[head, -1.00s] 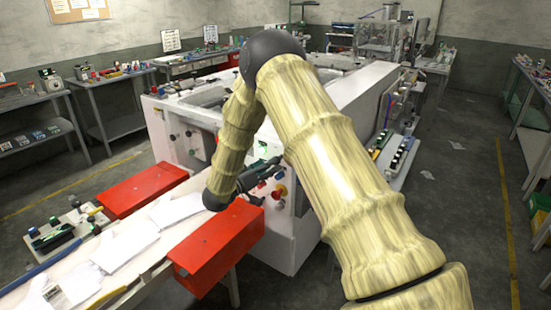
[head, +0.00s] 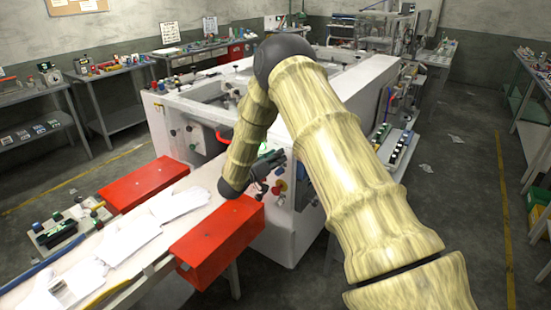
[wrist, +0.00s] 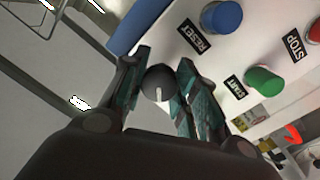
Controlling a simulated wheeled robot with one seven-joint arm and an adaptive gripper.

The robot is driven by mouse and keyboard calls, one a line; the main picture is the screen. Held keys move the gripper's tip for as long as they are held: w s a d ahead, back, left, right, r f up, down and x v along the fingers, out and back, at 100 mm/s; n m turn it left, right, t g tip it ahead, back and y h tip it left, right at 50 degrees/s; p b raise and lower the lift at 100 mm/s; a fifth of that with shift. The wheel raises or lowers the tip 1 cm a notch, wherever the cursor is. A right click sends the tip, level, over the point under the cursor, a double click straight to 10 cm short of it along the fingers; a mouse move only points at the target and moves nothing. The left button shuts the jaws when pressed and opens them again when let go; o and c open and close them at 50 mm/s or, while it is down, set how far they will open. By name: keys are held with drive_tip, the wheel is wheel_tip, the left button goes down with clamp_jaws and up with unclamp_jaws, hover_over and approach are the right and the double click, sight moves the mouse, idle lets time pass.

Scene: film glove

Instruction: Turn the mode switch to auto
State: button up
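The mode switch appears to be the round black knob with a white pointer mark (wrist: 158,84) in the wrist view. My gripper (wrist: 165,60) has one finger on each side of this knob. A thin gap seems to show beside the right finger, so the fingers look open around it. The switch's own label is not visible. In the head view my gripper (head: 272,160) is at the control panel on the near face of the white machine (head: 290,235), and the knob cannot be made out there.
A blue button (wrist: 221,17) labelled RESET, a green button (wrist: 264,81) labelled START and a red button (wrist: 314,32) by a STOP label sit close to the right finger. Red boxes (head: 215,240) flank the glove conveyor (head: 135,240) below my wrist.

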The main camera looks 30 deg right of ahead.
drive_tip(key=shift+c, duration=1)
drive_tip(key=shift+f+m+b, duration=0.15)
drive_tip(key=shift+m+b, duration=0.15)
drive_tip(key=shift+b, duration=0.1)
drive_tip(key=shift+f+m+b, duration=0.15)
drive_tip(key=shift+m+b, duration=0.65)
drive_tip(key=shift+b, duration=0.4)
drive_tip(key=m+y+b, duration=0.1)
drive_tip(key=m+b, duration=0.5)
drive_tip(key=b, duration=0.1)
drive_tip(key=m+b, duration=0.5)
drive_tip(key=b, duration=0.3)
drive_tip(key=shift+m+t, duration=0.4)
drive_tip(key=m+b, duration=0.2)
drive_tip(key=b, duration=0.1)
drive_tip(key=shift+m+y+b, duration=0.3)
drive_tip(key=shift+m, duration=0.1)
drive_tip(key=shift+r+t, duration=0.25)
drive_tip(key=shift+t, duration=0.05)
